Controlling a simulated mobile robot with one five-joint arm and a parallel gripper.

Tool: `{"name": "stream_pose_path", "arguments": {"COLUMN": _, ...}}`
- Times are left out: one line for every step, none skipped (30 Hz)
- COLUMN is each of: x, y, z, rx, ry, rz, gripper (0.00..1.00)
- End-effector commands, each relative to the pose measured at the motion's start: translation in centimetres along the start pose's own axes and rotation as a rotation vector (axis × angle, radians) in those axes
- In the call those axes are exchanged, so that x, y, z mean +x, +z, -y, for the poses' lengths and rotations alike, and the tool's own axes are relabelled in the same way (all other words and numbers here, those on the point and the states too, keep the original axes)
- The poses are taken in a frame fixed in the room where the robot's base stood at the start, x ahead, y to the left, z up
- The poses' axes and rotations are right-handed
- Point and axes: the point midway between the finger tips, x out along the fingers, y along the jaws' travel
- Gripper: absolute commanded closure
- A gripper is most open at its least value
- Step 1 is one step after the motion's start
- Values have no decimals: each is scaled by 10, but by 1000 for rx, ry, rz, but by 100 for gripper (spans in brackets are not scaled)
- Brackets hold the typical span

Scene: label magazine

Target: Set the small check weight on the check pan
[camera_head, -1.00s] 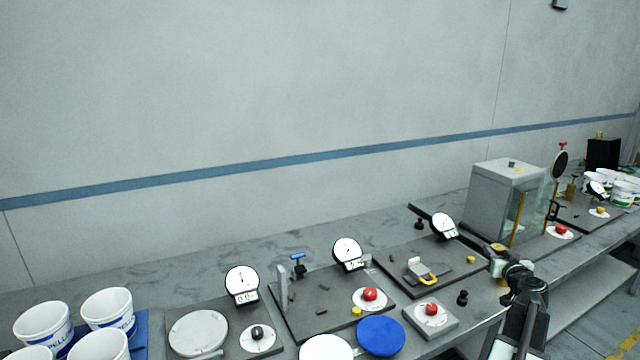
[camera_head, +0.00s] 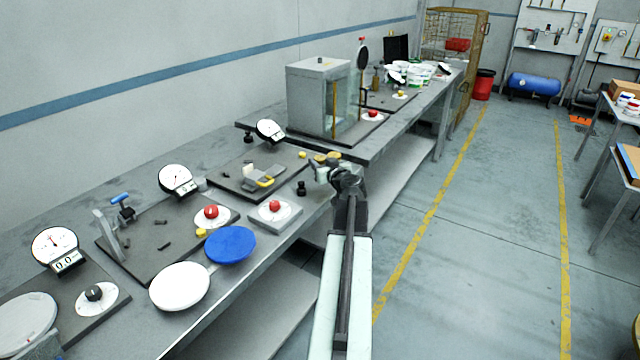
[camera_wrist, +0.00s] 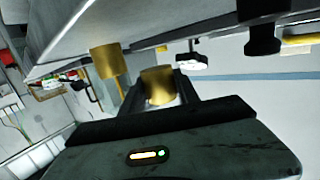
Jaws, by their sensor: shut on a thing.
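My gripper (camera_head: 323,170) is at the front edge of the bench, just right of the black board with the yellow-handled fixture. In the wrist view my gripper (camera_wrist: 157,98) is shut on a small brass cylindrical weight (camera_wrist: 157,85). A second brass cylinder (camera_wrist: 108,62) stands beside it, apart from my fingers. Brass tops (camera_head: 333,156) also show just beyond my gripper in the head view. No pan is labelled, so I cannot tell which is the check pan; a round grey pan (camera_head: 25,318) and a white disc (camera_head: 180,287) are at the near left.
A blue disc (camera_head: 230,245), a grey box with a red knob (camera_head: 274,206) and a black knob (camera_head: 301,188) lie along the bench front. A glass-sided cabinet (camera_head: 318,98) stands behind my gripper. Dial gauges (camera_head: 175,180) line the back.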

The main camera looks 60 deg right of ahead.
Motion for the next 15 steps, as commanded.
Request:
{"name": "stream_pose_path", "arguments": {"x": 0, "y": 0, "z": 0, "rx": 1, "ry": 0, "rz": -1, "gripper": 100}}
{"name": "stream_pose_path", "arguments": {"x": 0, "y": 0, "z": 0, "rx": 1, "ry": 0, "rz": -1, "gripper": 100}}
{"name": "stream_pose_path", "arguments": {"x": 0, "y": 2, "z": 0, "rx": 1, "ry": 0, "rz": -1, "gripper": 100}}
{"name": "stream_pose_path", "arguments": {"x": 1, "y": 5, "z": 0, "rx": 1, "ry": 0, "rz": -1, "gripper": 100}}
{"name": "stream_pose_path", "arguments": {"x": 1, "y": 9, "z": 0, "rx": 1, "ry": 0, "rz": -1, "gripper": 100}}
{"name": "stream_pose_path", "arguments": {"x": 2, "y": 16, "z": 0, "rx": 1, "ry": 0, "rz": -1, "gripper": 100}}
{"name": "stream_pose_path", "arguments": {"x": 3, "y": 21, "z": 0, "rx": 1, "ry": 0, "rz": -1, "gripper": 100}}
{"name": "stream_pose_path", "arguments": {"x": 4, "y": 27, "z": 0, "rx": 1, "ry": 0, "rz": -1, "gripper": 100}}
{"name": "stream_pose_path", "arguments": {"x": 5, "y": 35, "z": 0, "rx": 1, "ry": 0, "rz": -1, "gripper": 100}}
{"name": "stream_pose_path", "arguments": {"x": 6, "y": 41, "z": 0, "rx": 1, "ry": 0, "rz": -1, "gripper": 100}}
{"name": "stream_pose_path", "arguments": {"x": 7, "y": 45, "z": 0, "rx": 1, "ry": 0, "rz": -1, "gripper": 100}}
{"name": "stream_pose_path", "arguments": {"x": 7, "y": 48, "z": 0, "rx": 1, "ry": 0, "rz": -1, "gripper": 100}}
{"name": "stream_pose_path", "arguments": {"x": 7, "y": 48, "z": 0, "rx": 1, "ry": 0, "rz": -1, "gripper": 100}}
{"name": "stream_pose_path", "arguments": {"x": 7, "y": 48, "z": 0, "rx": 1, "ry": 0, "rz": -1, "gripper": 100}}
{"name": "stream_pose_path", "arguments": {"x": 7, "y": 46, "z": 0, "rx": 1, "ry": 0, "rz": -1, "gripper": 100}}
